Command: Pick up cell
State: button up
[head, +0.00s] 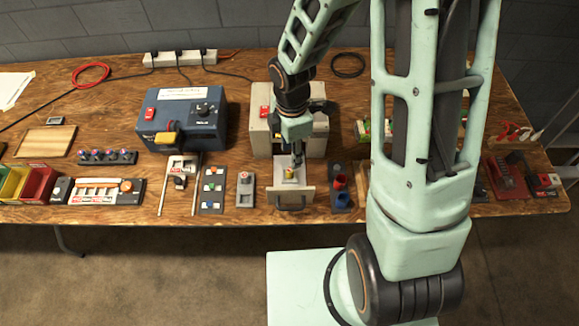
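My gripper (298,158) points down in front of the grey box, over an open drawer-like tray (302,193) with a dark handle. A small yellow and green item (290,174), possibly the cell, sits in the tray just below my fingertips. The fingers are small and dark here. I cannot tell whether they touch the item or are open or shut. My arm hides part of the grey box (260,135) behind.
A blue box (185,112) with a red switch stands to the left. Small panels, including a grey switch block (245,188), line the front of the wooden table (110,200). A dark holder with red and blue cups (341,190) is close on the right.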

send_over(290, 169)
jog(key=f, duration=0.4)
jog(key=shift+s+d+f, duration=0.15)
jog(key=shift+s, duration=0.05)
jog(key=shift+w+f, duration=0.2)
jog(key=shift+f, duration=2.45)
grip_shut()
